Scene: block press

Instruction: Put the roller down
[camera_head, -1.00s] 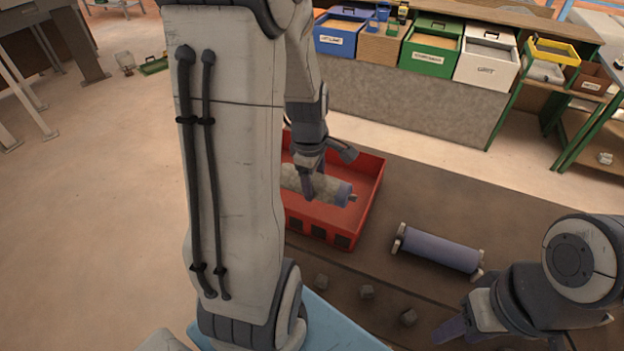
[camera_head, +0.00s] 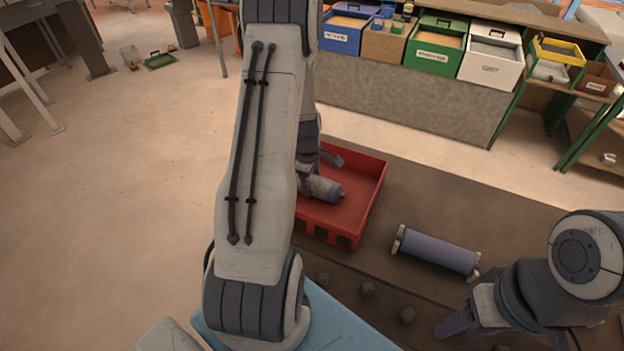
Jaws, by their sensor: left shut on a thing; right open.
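The roller (camera_head: 324,190), beige with a greyish-purple end and a short metal tip, is inside the red tray (camera_head: 345,242). My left gripper (camera_head: 318,176) is shut on it. One finger shows at its far side, and my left arm hides the roller's left part. I cannot tell whether the roller touches the tray floor. My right gripper (camera_head: 464,318) is at the lower right, open and empty, partly hidden by its own wrist.
A purple cylinder with pale end brackets (camera_head: 437,250) lies on the brown table right of the tray. Several small grey lumps (camera_head: 367,289) lie near the front. A light blue surface (camera_head: 340,325) is at the bottom. Bins (camera_head: 435,45) stand on the far bench.

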